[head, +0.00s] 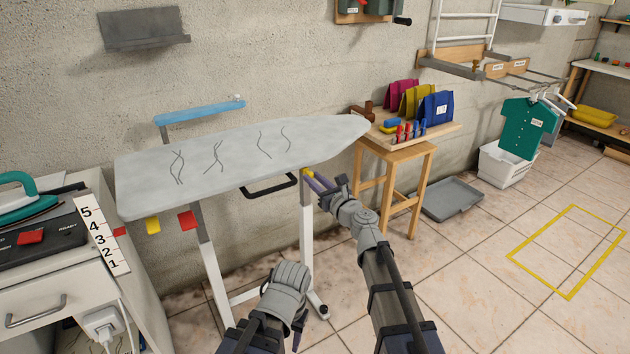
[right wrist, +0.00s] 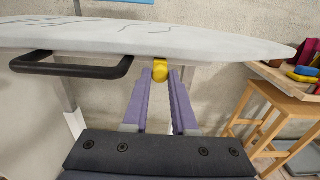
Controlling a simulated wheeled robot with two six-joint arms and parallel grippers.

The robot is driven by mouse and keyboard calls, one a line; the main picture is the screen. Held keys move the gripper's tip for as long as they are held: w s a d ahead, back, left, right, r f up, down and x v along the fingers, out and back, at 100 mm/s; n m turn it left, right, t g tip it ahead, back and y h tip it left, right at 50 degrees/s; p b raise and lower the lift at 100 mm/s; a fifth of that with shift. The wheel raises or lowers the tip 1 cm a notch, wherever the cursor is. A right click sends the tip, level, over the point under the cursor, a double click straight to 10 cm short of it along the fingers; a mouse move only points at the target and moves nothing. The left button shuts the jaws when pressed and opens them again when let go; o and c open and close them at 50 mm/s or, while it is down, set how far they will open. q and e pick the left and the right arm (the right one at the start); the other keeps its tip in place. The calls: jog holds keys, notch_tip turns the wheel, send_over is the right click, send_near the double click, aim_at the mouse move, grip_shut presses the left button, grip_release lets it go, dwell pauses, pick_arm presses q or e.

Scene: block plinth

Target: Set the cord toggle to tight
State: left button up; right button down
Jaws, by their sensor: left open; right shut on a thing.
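The ironing board (head: 240,160) has a grey-white cover with dark wavy cord-like lines on top. A small yellow knob (right wrist: 160,74), which looks like the cord toggle, hangs under the board's front edge toward its narrow end; it also shows in the head view (head: 307,173). My right gripper (right wrist: 160,82) has its purple fingers on either side of the knob and is shut on it, just below the edge. No tight or loose marking is readable. My left gripper (head: 298,335) is low in the head view, open, mostly hidden by its own wrist, and away from the board.
A black handle bar (head: 269,187) sticks out under the board, left of the knob. Yellow (head: 153,225) and red (head: 187,220) tabs hang below its left end. A wooden stool (head: 395,165) with coloured items stands right.

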jog(key=w+d, duration=0.4)
jog(key=d, duration=0.2)
jog(key=shift+d, duration=0.35)
jog(key=c, duration=0.7)
grip_release()
jog(key=shift+s, duration=0.1)
jog(key=v, duration=0.7)
jog(key=shift+s+d, duration=0.2)
jog(key=shift+s, duration=0.1)
jog(key=shift+a, duration=0.1)
